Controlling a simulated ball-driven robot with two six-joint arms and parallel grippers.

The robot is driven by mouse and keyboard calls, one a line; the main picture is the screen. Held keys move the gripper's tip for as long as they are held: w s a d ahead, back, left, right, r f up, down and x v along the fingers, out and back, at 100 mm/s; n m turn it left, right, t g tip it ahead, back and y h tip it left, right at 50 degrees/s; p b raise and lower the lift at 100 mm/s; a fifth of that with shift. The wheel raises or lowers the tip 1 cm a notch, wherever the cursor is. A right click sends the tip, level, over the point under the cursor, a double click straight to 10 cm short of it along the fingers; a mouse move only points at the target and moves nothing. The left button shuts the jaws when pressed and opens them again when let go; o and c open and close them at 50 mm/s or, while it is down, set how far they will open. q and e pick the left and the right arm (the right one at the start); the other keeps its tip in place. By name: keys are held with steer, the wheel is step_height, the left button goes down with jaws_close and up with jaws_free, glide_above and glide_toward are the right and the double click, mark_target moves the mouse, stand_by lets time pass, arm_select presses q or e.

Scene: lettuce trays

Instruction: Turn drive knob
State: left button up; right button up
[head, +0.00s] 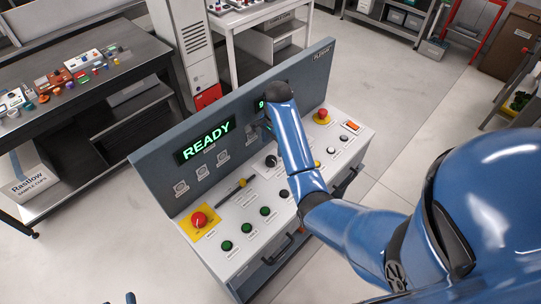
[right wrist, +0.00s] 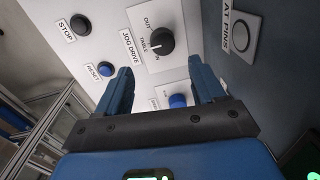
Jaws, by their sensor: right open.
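The black jog drive knob (right wrist: 160,42) sits on a white panel in the right wrist view, marked OUT, TABLE and IN. Its white mark faces roughly the TABLE side. A black knob, seemingly the same one, shows in the head view (head: 271,161) on the console. My right gripper (right wrist: 160,68) is open and empty. The knob shows just beyond and between its fingertips, apart from them as far as I can see. In the head view the right gripper (head: 263,127) is partly hidden by its own arm. Dark tips at the bottom edge seem to be my left gripper (head: 120,300).
The console carries a READY display (head: 206,140), a red emergency button (head: 199,219) and several green buttons. A blue knob (right wrist: 178,101) shows between the fingers, near a blue reset button (right wrist: 106,69) and a black stop button (right wrist: 79,25). The upright back panel (right wrist: 245,70) stands close on the right.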

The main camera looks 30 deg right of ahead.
mark_target(272, 159)
steer(key=f, duration=0.5)
steer(key=w+f+p, duration=0.1)
steer(key=f, duration=0.1)
steer(key=shift+w+a+f, duration=0.1)
steer(key=shift+a+f, duration=0.05)
steer(key=shift+f, duration=0.2)
steer(key=shift+s+f, duration=0.2)
steer(key=shift+f, duration=0.2)
steer(key=shift+w, duration=0.15)
steer(key=c, duration=1)
